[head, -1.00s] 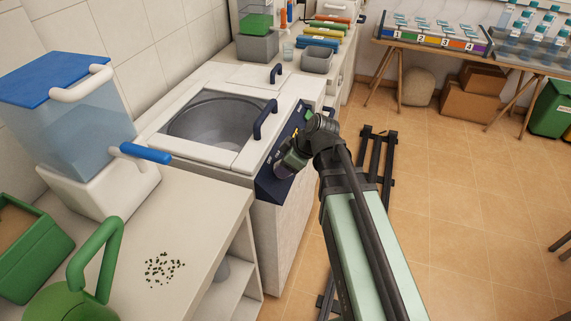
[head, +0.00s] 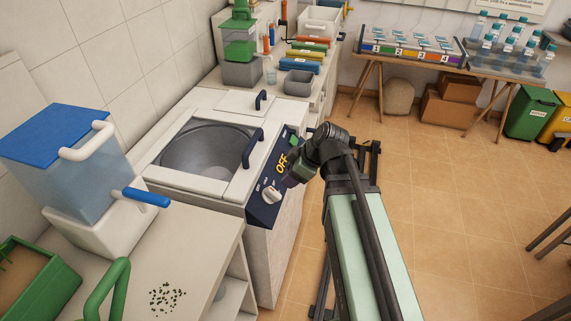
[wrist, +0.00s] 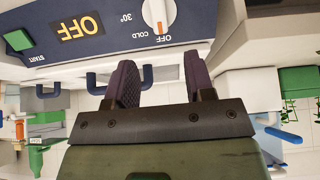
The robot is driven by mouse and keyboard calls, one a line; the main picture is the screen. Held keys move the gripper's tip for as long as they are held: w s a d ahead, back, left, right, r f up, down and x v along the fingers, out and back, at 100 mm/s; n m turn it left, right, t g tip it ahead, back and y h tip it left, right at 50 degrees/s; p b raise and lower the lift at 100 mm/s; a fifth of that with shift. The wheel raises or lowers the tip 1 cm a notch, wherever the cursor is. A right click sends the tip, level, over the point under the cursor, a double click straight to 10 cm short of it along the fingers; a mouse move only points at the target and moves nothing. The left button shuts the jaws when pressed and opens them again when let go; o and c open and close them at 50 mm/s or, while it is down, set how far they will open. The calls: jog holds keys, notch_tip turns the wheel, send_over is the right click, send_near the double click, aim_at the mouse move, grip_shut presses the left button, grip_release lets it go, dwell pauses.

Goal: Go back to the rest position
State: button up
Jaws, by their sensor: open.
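My gripper (wrist: 160,85) shows in the wrist view with its two dark fingers apart and nothing between them. In the head view my gripper (head: 290,181) is beside the front control panel of the washer, partly hidden by my arm. The dark blue panel (head: 262,208) has a white dial (head: 271,194) and a display reading OFF. In the wrist view the dial (wrist: 158,12) has its orange mark by OFF, and the display (wrist: 78,28) and a green START button (wrist: 18,40) sit to its left. The fingers look apart from the dial.
The washer's round drum (head: 205,150) is open on top, with a dark handle (head: 253,147) at its right. A blue-lidded container (head: 70,165) and a green planter (head: 45,290) stand on the left counter. Open tiled floor (head: 440,210) lies to the right.

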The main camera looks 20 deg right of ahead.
jog(key=s+a+f+m+g+h+p, duration=0.1)
jog(key=s+a+m+g+h, duration=0.2)
jog(key=s+m, duration=0.4)
jog(key=a+m+h, duration=0.1)
jog(key=m+h, duration=0.1)
jog(key=m, duration=0.2)
jog(key=shift+s+f+g, duration=0.2)
jog(key=shift+s+g, duration=0.1)
jog(key=shift+s, duration=0.05)
jog(key=shift+c, duration=0.3)
